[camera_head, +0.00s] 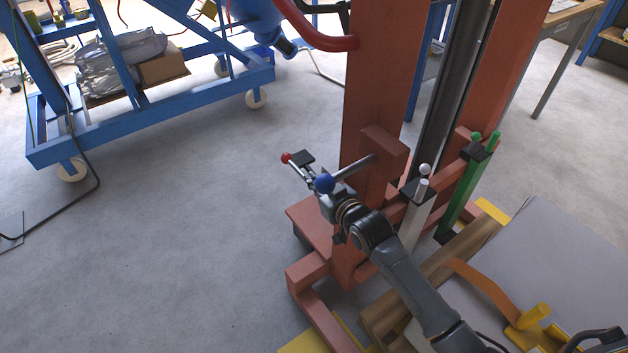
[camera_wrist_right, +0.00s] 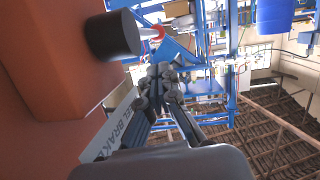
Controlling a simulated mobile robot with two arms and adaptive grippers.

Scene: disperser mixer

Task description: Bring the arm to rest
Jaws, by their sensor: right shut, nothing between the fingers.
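My right arm reaches up from the bottom right in the head view. My left gripper is not in view.
A red-tipped lever (camera_head: 286,158) is left of the gripper. White (camera_head: 415,215) and green (camera_head: 462,197) levers stand to its right. A blue wheeled frame (camera_head: 165,115) is at the upper left, and grey floor (camera_head: 180,240) on the left is open.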

